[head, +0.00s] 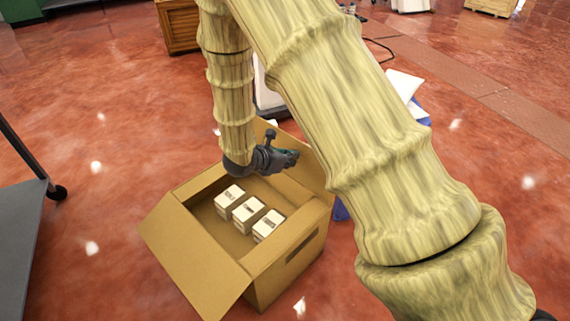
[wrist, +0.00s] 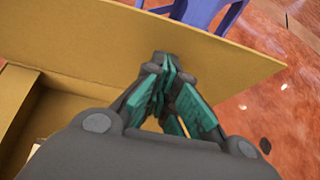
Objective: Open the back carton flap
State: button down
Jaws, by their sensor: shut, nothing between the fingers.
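A brown cardboard carton (head: 262,272) stands on the floor with its top open. Several small white boxes (head: 248,210) sit in a row inside it. A front flap (head: 192,250) hangs outward toward the lower left. The back flap (head: 312,165) is raised and leans outward at the far right side; it also spans the wrist view (wrist: 190,48). My gripper (head: 292,157) is over the back part of the carton, near the inner face of this flap. In the wrist view its teal-padded fingers (wrist: 162,75) are together and empty, with the tips close to the flap; I cannot tell whether they touch.
A grey cart or table edge (head: 22,215) with a caster is at the left. A purple-blue chair-like object (wrist: 205,12) stands beyond the flap. A wooden crate (head: 178,26) is at the back. The red floor left of the carton is clear.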

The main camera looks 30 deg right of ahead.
jog(key=shift+w+d, duration=0.25)
jog(key=shift+d, duration=0.45)
jog(key=shift+w, duration=0.1)
